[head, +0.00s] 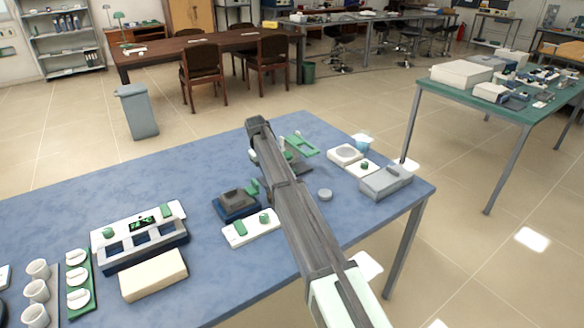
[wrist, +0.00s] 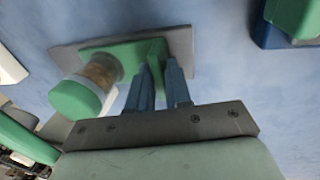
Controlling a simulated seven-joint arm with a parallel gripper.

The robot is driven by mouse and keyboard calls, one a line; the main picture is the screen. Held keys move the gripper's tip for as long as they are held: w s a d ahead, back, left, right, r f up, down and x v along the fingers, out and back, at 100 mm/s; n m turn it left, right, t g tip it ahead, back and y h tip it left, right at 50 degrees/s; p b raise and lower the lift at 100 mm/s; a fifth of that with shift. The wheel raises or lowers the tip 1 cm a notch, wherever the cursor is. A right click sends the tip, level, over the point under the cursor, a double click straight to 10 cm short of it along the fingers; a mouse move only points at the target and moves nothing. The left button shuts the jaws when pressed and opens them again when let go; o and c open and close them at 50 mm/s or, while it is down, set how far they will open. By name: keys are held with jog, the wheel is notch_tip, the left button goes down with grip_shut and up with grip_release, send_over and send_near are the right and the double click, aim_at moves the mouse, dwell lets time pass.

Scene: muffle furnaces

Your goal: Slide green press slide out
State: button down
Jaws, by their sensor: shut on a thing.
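In the wrist view the green press slide (wrist: 127,52) lies on a thin grey base plate (wrist: 184,43), with an upright green tab at its right end. A round part with a green cap (wrist: 75,99) and a brownish body stands at its left. My gripper (wrist: 158,68) has its two blue-grey fingers closed around the upright tab. The fingers hide the tab's lower part. In the head view my arm covers most of this spot, and the grey base plate (head: 302,168) shows only in part beside the arm. The fingertips are hidden there.
A green frame (head: 303,146) lies behind the arm. A dark block on a blue base (head: 237,204) and a white panel with green parts (head: 251,229) stand left of the arm. A grey box (head: 385,184) is at the right. The back left of the blue table is clear.

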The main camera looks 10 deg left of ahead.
aim_at(262, 183)
jog(key=shift+s+a+f, duration=0.45)
jog(key=shift+s+a, duration=0.05)
jog(key=shift+s, duration=0.25)
jog(key=shift+s+a+f, duration=0.45)
jog(key=shift+s+a, duration=0.05)
jog(key=shift+s, duration=0.25)
jog(key=c, duration=1.2)
grip_release()
jog(key=shift+c, duration=0.2)
jog(key=shift+o, duration=0.8)
jog(key=shift+a+r, duration=0.1)
jog(key=shift+r, duration=0.25)
jog(key=shift+c, duration=1.1)
jog(key=shift+w+r, duration=0.15)
jog(key=shift+r, duration=0.3)
jog(key=shift+c, duration=0.3)
notch_tip(262, 183, up, 6)
jog(key=shift+w+a+f, duration=0.15)
jog(key=shift+f, duration=0.05)
